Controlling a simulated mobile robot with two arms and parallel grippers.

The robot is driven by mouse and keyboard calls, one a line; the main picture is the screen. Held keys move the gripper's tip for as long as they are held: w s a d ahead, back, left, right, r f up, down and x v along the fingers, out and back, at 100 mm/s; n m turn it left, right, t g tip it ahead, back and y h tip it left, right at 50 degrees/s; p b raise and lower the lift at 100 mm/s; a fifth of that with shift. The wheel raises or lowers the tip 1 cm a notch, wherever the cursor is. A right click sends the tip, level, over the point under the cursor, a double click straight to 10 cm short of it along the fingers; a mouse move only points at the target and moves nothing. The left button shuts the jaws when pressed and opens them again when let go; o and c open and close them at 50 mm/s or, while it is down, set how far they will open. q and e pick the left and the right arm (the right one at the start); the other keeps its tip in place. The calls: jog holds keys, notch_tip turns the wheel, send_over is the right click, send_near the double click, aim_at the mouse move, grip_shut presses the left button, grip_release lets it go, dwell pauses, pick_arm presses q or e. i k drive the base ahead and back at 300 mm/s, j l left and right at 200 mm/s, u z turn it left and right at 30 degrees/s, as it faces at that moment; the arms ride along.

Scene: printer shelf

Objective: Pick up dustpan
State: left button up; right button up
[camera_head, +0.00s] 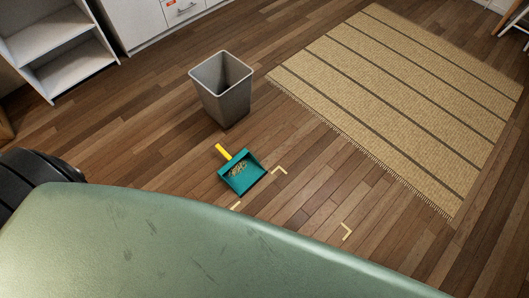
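A teal dustpan (241,176) lies on the wooden floor near the middle of the head view. Its yellow handle (223,152) points up and to the left, towards the bin. Neither of my grippers shows in this view, and nothing is seen touching the dustpan.
A grey open bin (223,88) stands just beyond the dustpan. A striped tan rug (400,100) covers the floor at the right. Pale corner marks (347,231) lie on the floor nearby. A white shelf (60,45) and white drawers (150,22) stand at the back left.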

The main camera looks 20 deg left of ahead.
aim_at(242, 171)
jog(key=i+j+z, duration=0.15)
jog(key=j+z, duration=0.3)
jog(key=j, duration=0.3)
jog(key=j+z, duration=0.4)
jog(key=j, duration=0.4)
jog(key=k+j+z, duration=0.1)
jog(key=j+z, duration=0.35)
jog(key=j, duration=0.3)
